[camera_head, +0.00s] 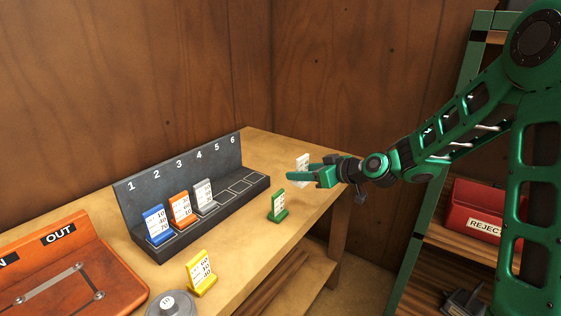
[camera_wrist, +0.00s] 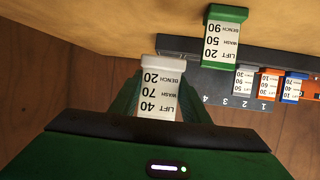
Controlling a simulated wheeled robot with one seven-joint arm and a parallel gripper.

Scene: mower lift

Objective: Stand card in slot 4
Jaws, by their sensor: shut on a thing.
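My gripper (camera_head: 302,174) is shut on a white card (camera_head: 302,160), held above the bench to the right of the rack. In the wrist view the card (camera_wrist: 160,92) sits between the fingers (camera_wrist: 160,108) and reads LIFT 40, WASH 70, BENCH 20. The dark rack (camera_head: 226,158) has numbers 1 to 6 on its back wall. A blue card (camera_head: 156,224) stands in slot 1, an orange card (camera_head: 180,208) in slot 2 and a grey card (camera_head: 203,195) in slot 3. Slot 4 (camera_head: 223,198) is empty, as are slots 5 and 6.
A green card (camera_head: 278,205) stands on the bench (camera_head: 240,258) between the rack and the front edge. A wooden IN/OUT board (camera_head: 75,270) is at left; a red REJECT bin (camera_head: 478,208) is on the right shelf.

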